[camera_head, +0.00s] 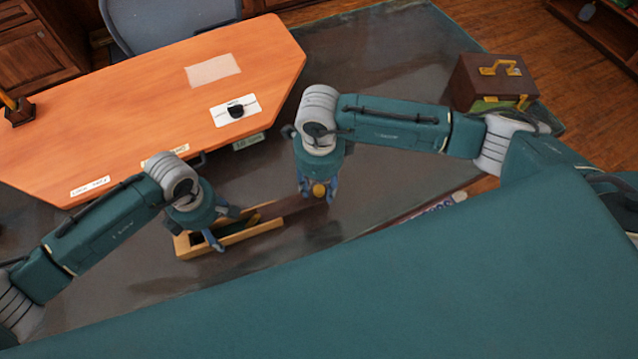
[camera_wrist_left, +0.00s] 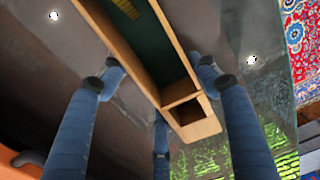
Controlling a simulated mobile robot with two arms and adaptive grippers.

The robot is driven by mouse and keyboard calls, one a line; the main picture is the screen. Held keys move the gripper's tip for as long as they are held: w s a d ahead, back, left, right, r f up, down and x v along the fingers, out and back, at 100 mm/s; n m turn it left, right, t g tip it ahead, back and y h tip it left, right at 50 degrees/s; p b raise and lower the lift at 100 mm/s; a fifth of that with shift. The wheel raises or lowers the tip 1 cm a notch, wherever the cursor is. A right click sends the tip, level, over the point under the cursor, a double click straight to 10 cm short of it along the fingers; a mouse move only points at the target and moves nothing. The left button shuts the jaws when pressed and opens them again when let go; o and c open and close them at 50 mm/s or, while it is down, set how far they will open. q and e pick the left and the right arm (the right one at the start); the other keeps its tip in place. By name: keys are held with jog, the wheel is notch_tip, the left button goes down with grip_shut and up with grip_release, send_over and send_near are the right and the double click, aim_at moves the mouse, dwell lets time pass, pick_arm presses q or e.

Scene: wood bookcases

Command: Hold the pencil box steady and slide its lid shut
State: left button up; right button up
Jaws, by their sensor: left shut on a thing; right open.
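The pencil box (camera_head: 181,247) is a long light-wood tray with a dark green inside, standing on the grey glass tabletop. Its dark brown lid (camera_head: 292,219) sticks out from the right end, leaving the left part of the box open. A round yellow knob (camera_head: 319,190) shows on the lid's far end. My left gripper (camera_head: 222,231) is shut on the box, its fingers on either side of the walls. In the left wrist view the box (camera_wrist_left: 200,130) runs between the blue fingers, with a small end compartment. My right gripper (camera_head: 318,200) is open, its fingers around the knob.
An orange wooden desk panel (camera_head: 130,120) with labels and a black knob on a white plate (camera_head: 236,110) lies behind the box. A brown case with a yellow handle (camera_head: 492,80) stands at the back right. Glass (camera_head: 390,50) is bare between.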

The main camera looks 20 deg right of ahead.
grip_shut()
send_near(285, 206)
notch_tip(285, 206, down, 5)
jog(key=shift+s+a+f, duration=0.1)
jog(key=shift+a+f, duration=0.05)
grip_release()
notch_tip(285, 206, up, 12)
dwell(0.5)
